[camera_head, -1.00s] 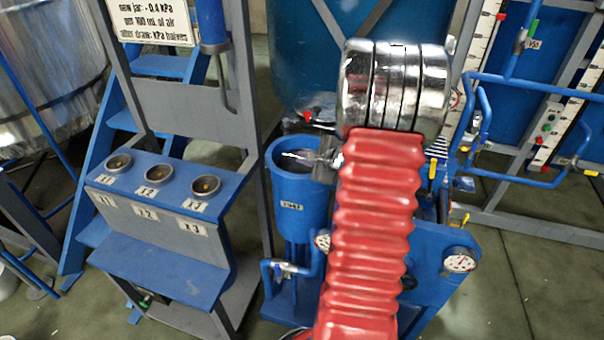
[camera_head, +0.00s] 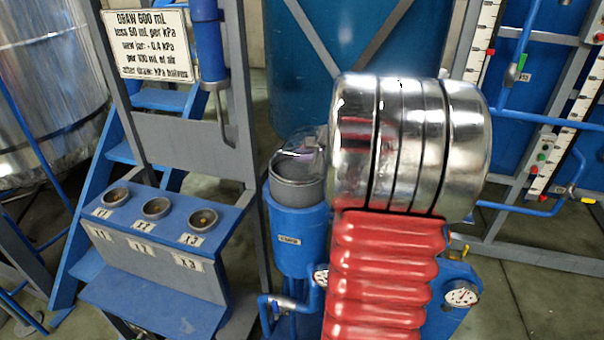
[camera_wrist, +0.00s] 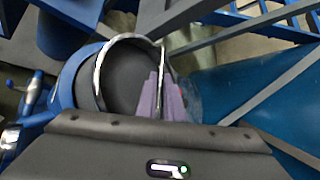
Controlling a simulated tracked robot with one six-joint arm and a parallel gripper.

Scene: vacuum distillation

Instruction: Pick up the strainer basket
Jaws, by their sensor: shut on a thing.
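The strainer basket (camera_head: 297,192) is a grey, round, open-topped cup. In the head view it stands up out of the blue housing (camera_head: 300,240), its upper wall above the housing's rim; its lower part is hidden inside. In the wrist view the basket (camera_wrist: 125,85) shows from above, with a shiny metal bail handle arching over it. My gripper (camera_wrist: 165,102) has pale purple fingers shut on the bail at its right side. In the head view my gripper (camera_head: 312,150) is partly hidden behind my arm's chrome wrist.
A blue stand with several labelled cups (camera_head: 156,208) is to the left, below a white sign (camera_head: 152,45). A pressure gauge (camera_head: 461,293) is at the lower right. A large blue tank (camera_head: 310,70) stands behind the housing. Blue pipes run at the right.

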